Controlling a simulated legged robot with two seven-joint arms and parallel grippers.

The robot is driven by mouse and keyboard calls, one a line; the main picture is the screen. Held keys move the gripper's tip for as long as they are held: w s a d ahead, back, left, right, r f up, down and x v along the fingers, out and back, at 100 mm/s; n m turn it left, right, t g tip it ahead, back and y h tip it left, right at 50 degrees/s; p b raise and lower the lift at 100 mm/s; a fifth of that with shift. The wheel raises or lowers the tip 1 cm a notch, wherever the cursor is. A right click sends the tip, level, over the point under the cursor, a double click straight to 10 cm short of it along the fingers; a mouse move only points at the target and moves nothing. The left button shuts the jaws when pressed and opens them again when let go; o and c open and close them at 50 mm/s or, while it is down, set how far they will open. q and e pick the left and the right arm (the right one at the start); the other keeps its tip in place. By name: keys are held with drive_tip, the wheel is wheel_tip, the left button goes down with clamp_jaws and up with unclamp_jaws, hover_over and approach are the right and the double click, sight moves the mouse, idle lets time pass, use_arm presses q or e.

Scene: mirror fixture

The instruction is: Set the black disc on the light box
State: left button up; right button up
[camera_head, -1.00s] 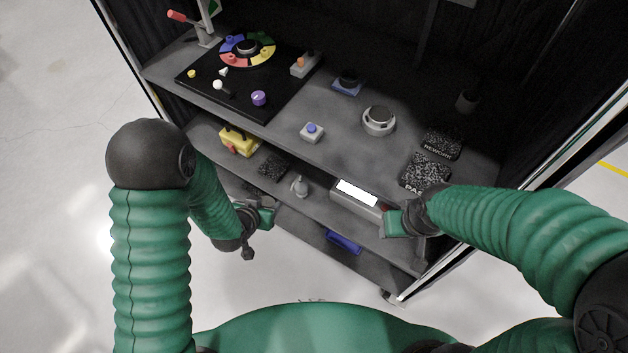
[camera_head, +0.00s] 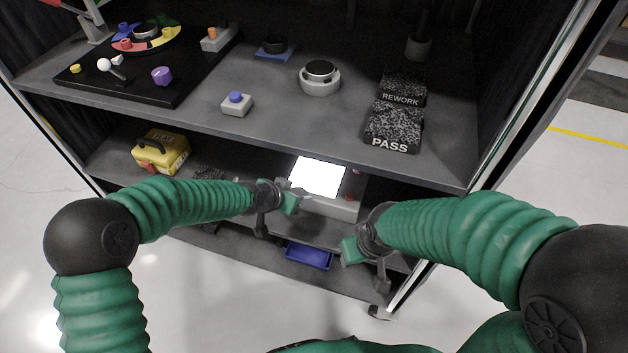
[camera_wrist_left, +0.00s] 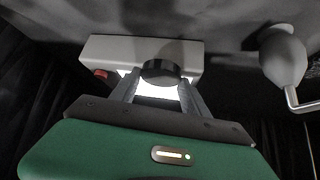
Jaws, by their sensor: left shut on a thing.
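The light box (camera_head: 338,208) stands on the lower shelf in the head view, with a bright white panel on top. It also shows in the left wrist view (camera_wrist_left: 100,51), beyond the fingers. My left gripper (camera_head: 292,200) is at the box's left front edge in the head view. In the left wrist view its two fingers are shut on the black disc (camera_wrist_left: 160,71), which appears in front of the lit panel. I cannot tell whether disc and box touch. The disc cannot be made out in the head view. My right gripper (camera_head: 352,250) is right of and below the box; its fingers are unclear.
The upper shelf (camera_head: 270,120) overhangs the back of the lower one. It holds a round grey device (camera_head: 320,78), PASS (camera_head: 393,128) and REWORK (camera_head: 402,88) blocks. A yellow case (camera_head: 161,152) sits left below, a blue tray (camera_head: 308,256) lower down. A pale rounded object (camera_wrist_left: 283,58) is near right in the wrist view.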

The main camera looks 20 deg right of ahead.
sight(317, 177)
use_arm(q)
drive_tip(key=w+d, duration=0.2)
drive_tip(key=w, duration=0.1)
drive_tip(key=shift+d+f+b, duration=0.1)
drive_tip(key=shift+d+b, duration=0.2)
drive_tip(key=shift+d, duration=0.1)
drive_tip(key=w+d, duration=0.2)
drive_tip(key=d, duration=0.1)
drive_tip(key=shift+w+d+b, duration=0.2)
drive_tip(key=shift+d+b, duration=0.1)
drive_tip(key=shift+b, duration=0.1)
drive_tip(key=shift+b+x, duration=0.55)
drive_tip(key=shift+x, duration=0.4)
drive_tip(key=shift+a, duration=0.35)
use_arm(e)
drive_tip(key=f, duration=0.2)
drive_tip(key=shift+a+f, duration=0.2)
drive_tip(key=shift+f, duration=0.2)
use_arm(q)
drive_tip(key=o, duration=1.6)
drive_tip(key=shift+d, duration=0.1)
use_arm(e)
drive_tip(key=shift+d, duration=0.15)
